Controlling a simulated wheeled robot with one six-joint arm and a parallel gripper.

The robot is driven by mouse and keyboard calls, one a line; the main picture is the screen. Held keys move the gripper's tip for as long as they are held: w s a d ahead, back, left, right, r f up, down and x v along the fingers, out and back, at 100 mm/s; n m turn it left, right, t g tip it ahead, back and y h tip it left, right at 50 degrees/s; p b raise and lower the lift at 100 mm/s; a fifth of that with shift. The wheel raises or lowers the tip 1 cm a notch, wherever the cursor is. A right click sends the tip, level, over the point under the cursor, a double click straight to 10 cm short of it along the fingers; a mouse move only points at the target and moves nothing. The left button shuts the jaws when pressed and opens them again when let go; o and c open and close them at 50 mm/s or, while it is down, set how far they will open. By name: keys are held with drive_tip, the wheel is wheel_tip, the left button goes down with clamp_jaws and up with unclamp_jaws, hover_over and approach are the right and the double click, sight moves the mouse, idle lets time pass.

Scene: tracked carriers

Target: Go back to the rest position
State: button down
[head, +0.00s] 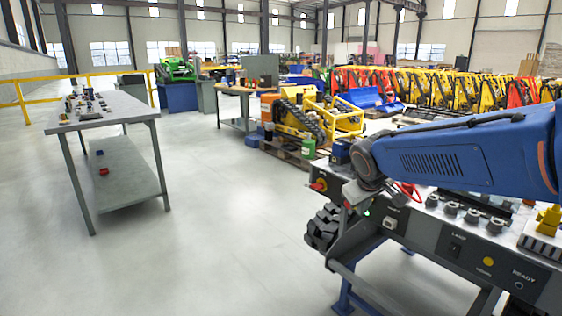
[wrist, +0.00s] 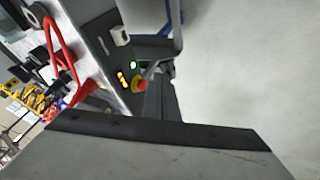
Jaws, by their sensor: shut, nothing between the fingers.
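My blue arm reaches in from the right in the head view, over a grey control panel (head: 455,247). In the wrist view a large grey part with a black edge fills the bottom. Beyond it show the panel's side (wrist: 105,45), a red and yellow knob (wrist: 139,85) and a red looped part (wrist: 62,45).
A grey table (head: 125,107) with small parts stands at left. A yellow tracked machine (head: 300,118) stands behind. The floor (head: 215,215) between table and panel is clear.

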drive_tip(key=s+d+f+m+g+y, duration=0.1)
drive_tip(key=s+f+m, duration=0.1)
drive_tip(key=s, duration=1.3)
drive_tip(key=s+d+f+m+y, duration=0.1)
drive_tip(key=s+f, duration=0.3)
drive_tip(key=s, duration=1)
drive_tip(key=shift+s+d+f+m+g, duration=0.4)
drive_tip(key=shift+m, duration=0.3)
drive_tip(key=shift+d, duration=0.15)
